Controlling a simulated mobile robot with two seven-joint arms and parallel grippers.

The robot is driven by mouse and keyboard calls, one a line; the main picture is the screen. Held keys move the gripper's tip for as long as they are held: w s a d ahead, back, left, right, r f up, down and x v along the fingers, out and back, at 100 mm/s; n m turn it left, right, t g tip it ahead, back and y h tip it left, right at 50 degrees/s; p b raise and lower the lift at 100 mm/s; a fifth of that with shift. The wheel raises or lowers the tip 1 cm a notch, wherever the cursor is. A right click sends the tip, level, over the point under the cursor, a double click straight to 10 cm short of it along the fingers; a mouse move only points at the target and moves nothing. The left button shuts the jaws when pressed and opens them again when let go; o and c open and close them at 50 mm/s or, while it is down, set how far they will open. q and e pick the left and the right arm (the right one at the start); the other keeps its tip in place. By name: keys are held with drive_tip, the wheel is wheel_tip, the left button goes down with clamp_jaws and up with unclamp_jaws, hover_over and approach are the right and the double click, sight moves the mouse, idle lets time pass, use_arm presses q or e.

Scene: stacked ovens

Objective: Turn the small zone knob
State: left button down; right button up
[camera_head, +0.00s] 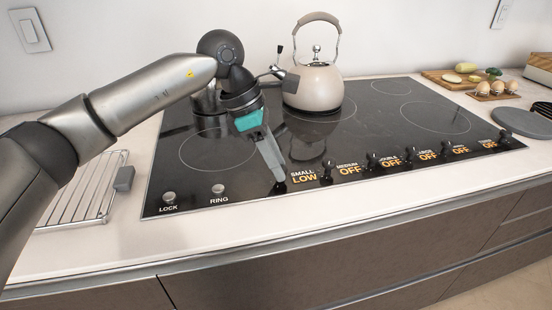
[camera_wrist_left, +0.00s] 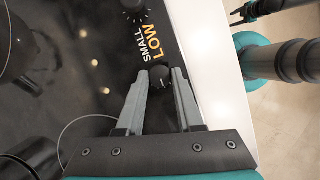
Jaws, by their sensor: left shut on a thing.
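The small zone knob (camera_wrist_left: 159,77) is a dark round knob at the front edge of the black cooktop, beside the orange and white label "SMALL LOW" (camera_head: 303,175). My left gripper (camera_wrist_left: 161,73) is shut on it, with a grey finger on each side in the left wrist view. In the head view my left gripper (camera_head: 279,182) reaches down to the cooktop's front edge, and its fingers largely hide the knob. My right gripper (camera_wrist_left: 236,16) shows small at the top right of the left wrist view, with its dark fingers apart and nothing seen between them.
A row of several other knobs runs right from there, the nearest being the medium knob (camera_head: 326,171), labelled "OFF". A cream kettle (camera_head: 314,87) stands at the back of the cooktop (camera_head: 225,188). A wire rack (camera_head: 85,200) lies to the left.

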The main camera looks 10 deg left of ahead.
idle(0.3)
use_arm(q)
drive_tip(key=c, duration=0.6)
unclamp_jaws()
drive_tip(key=shift+o, duration=0.2)
drive_tip(key=shift+a+r, duration=0.1)
drive_tip(key=shift+r, duration=0.2)
drive_tip(key=p+v, duration=0.4)
drive_tip(key=v, duration=1)
drive_tip(key=shift+r, duration=0.35)
use_arm(e)
drive_tip(key=s+d, duration=0.2)
drive_tip(key=s, duration=0.4)
drive_tip(key=shift+d, duration=0.4)
use_arm(q)
drive_tip(key=shift+a, duration=0.15)
use_arm(e)
drive_tip(key=shift+f, duration=0.1)
